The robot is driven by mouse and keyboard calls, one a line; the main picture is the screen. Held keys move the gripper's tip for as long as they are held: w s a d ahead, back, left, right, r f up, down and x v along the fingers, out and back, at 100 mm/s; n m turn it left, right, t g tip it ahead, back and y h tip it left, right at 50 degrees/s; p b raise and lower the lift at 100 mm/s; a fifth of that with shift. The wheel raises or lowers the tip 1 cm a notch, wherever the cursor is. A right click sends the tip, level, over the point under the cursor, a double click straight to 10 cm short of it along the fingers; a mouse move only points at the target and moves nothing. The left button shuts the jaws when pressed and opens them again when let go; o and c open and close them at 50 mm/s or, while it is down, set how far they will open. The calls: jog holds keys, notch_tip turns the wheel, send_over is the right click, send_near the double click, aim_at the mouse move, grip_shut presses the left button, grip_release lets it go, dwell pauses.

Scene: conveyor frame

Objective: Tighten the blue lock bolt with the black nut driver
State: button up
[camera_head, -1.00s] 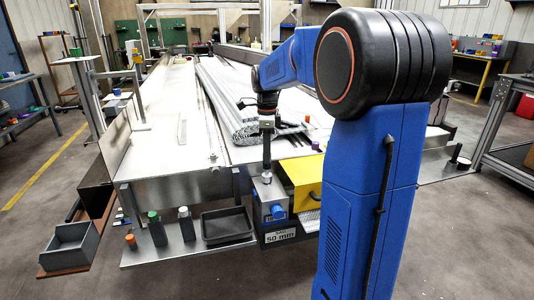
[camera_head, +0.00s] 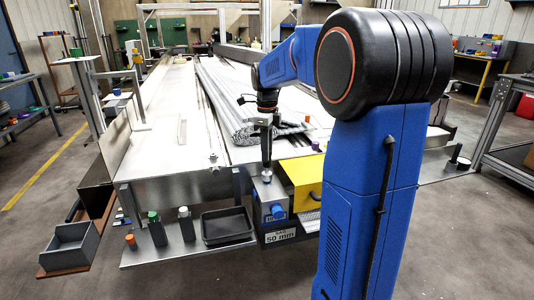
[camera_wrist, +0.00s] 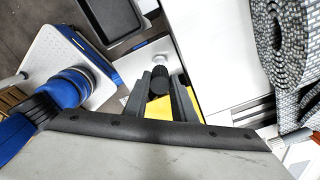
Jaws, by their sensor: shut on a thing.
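My gripper (camera_head: 266,150) points down over a grey block (camera_head: 268,193) at the front corner of the conveyor frame. In the wrist view its two fingers (camera_wrist: 161,98) are closed around a black cylinder, which looks like the black nut driver (camera_wrist: 159,80). A pale round disc (camera_wrist: 160,58) shows just beyond it. In the head view, the tool's lower end is at or just above the block's top; I cannot tell whether it touches. A blue round part (camera_head: 278,211), which may be the blue lock bolt, is on the block's front face.
A yellow panel (camera_head: 302,172) is right of the block. A shelf (camera_head: 185,254) below left bears a black tray (camera_head: 227,225), a green-topped holder (camera_head: 156,228), a white-topped one (camera_head: 185,224) and an orange-topped piece (camera_head: 131,241). A rolled grey belt (camera_head: 240,130) lies behind the gripper.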

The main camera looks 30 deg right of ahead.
jog(key=shift+r, duration=2.25)
